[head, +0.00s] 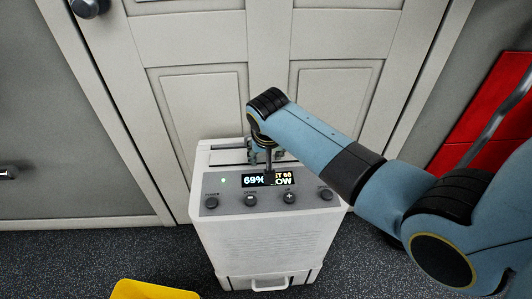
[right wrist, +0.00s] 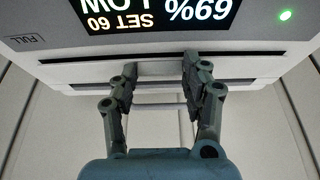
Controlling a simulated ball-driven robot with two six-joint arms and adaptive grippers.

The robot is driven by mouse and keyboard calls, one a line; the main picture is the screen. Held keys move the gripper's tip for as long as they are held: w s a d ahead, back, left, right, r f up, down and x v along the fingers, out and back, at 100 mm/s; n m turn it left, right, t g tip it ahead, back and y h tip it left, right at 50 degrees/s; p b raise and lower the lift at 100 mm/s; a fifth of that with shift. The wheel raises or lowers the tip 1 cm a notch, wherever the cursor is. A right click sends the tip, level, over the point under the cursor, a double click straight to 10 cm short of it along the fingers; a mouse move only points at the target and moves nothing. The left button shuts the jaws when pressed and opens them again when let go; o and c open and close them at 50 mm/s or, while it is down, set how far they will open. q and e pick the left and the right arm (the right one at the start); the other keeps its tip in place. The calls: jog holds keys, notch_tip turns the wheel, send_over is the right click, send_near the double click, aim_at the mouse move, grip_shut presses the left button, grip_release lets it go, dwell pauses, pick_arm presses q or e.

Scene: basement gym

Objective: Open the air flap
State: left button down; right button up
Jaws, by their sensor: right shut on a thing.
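A white dehumidifier (head: 265,235) stands in front of a door, with a lit display (head: 266,180) reading 69% and several dark knobs on its top panel. The air flap (head: 228,156) is the pale strip on top behind the display; it also shows in the right wrist view (right wrist: 250,68), with a dark slot along it. My right gripper (head: 263,155) is over the top of the unit, its fingers (right wrist: 157,75) either side of a pale part of the flap and shut on it. The fingers and arm hide part of the flap and display. My left gripper is not in view.
A closed panelled door (head: 205,100) is right behind the unit. A yellow object (head: 152,290) lies on the dark floor at the front left. Red panels (head: 495,110) with a grey bar stand at the right. The floor at left (head: 60,265) is clear.

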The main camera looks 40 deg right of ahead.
jog(key=shift+w+r+p, duration=0.1)
jog(key=shift+r+p, duration=0.05)
jog(key=shift+p, duration=0.15)
jog(key=shift+w+d+r+g+y+p, duration=0.2)
jog(key=shift+r+g+y+p, duration=0.1)
jog(key=shift+g+p, duration=0.25)
jog(key=shift+w+d+r+g+y+p, duration=0.15)
jog(key=shift+r+g+y+p, duration=0.1)
jog(key=shift+g+p, duration=0.25)
jog(key=shift+w, duration=0.2)
jog(key=shift+w+d+g+y, duration=0.15)
jog(key=shift+g+y, duration=0.2)
jog(key=shift+g, duration=0.2)
jog(key=shift+w+d+g+y+b, duration=0.15)
jog(key=shift+w+g+y+b, duration=0.1)
jog(key=shift+g+y+b, duration=0.25)
jog(key=g+b, duration=0.1)
jog(key=g+y+b, duration=0.1)
jog(key=b, duration=0.1)
jog(key=shift+w+d+r, duration=0.15)
jog(key=shift+w+d, duration=0.05)
jog(key=shift+w, duration=0.2)
jog(key=shift+w+d+r+g+b, duration=0.15)
jog(key=shift+g+b, duration=0.25)
jog(key=shift+b, duration=0.4)
jog(key=shift+r, duration=0.1)
